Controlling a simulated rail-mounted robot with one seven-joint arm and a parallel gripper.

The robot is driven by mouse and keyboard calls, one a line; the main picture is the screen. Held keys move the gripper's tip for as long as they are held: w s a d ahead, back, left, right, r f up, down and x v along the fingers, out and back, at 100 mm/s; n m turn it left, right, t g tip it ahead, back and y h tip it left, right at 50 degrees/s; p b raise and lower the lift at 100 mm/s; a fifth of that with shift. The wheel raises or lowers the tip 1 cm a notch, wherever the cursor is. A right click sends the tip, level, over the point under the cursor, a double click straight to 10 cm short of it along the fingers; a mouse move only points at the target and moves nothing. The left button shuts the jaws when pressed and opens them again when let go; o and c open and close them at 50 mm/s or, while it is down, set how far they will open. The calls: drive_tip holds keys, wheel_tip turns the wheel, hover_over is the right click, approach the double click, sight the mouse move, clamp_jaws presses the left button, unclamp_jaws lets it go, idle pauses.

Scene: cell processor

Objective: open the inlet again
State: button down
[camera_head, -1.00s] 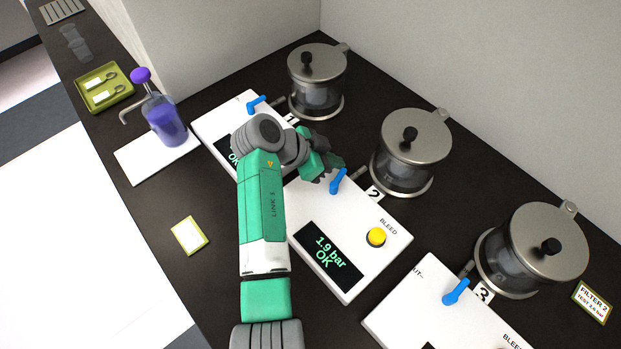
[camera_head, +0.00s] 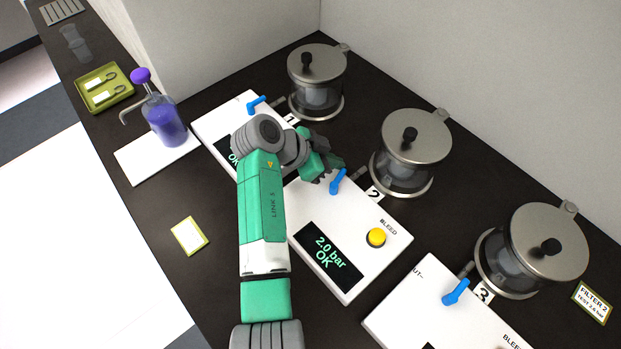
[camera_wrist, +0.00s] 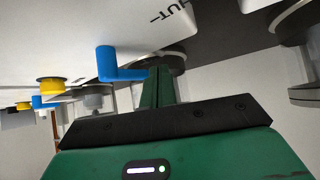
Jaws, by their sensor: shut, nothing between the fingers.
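The station 2 panel (camera_head: 380,268) is white, with a display (camera_head: 328,254) reading 2.0 bar OK and a yellow BLEED button (camera_head: 376,237). Its blue inlet lever (camera_head: 338,181) sits at the back edge, by the metal-lidded vessel 2 (camera_head: 415,140). My gripper (camera_head: 330,170) is just beside this lever, on its upper left, partly hidden by my own arm. In the wrist view the fingers (camera_wrist: 164,85) are shut with nothing between them. A blue lever (camera_wrist: 112,66) there stands close to the left of the fingers; I cannot tell whether they touch.
Vessel 1 (camera_head: 317,80) and vessel 3 (camera_head: 548,245) stand either side, each with a blue-levered panel. A FILTER 2 card (camera_head: 593,301) reads TEST 2.0 bar.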

drive_tip(key=shift+s+r+p, duration=0.2)
drive_tip(key=shift+p, duration=0.25)
drive_tip(key=shift+s, duration=0.2)
drive_tip(key=shift+s+f+p, duration=0.15)
drive_tip(key=shift+s+p, duration=0.3)
drive_tip(key=shift+p, duration=0.1)
drive_tip(key=shift+w+f+b, duration=0.1)
drive_tip(key=shift+f+b, duration=0.05)
drive_tip(key=shift+b, duration=0.2)
drive_tip(key=w+a+b, duration=0.2)
drive_tip(key=b, duration=0.1)
drive_tip(key=shift+f, duration=0.35)
drive_tip(key=w+a+r, duration=0.6)
drive_tip(key=r, duration=0.1)
drive_tip(key=shift+r+b, duration=0.3)
drive_tip(key=shift+r, duration=0.05)
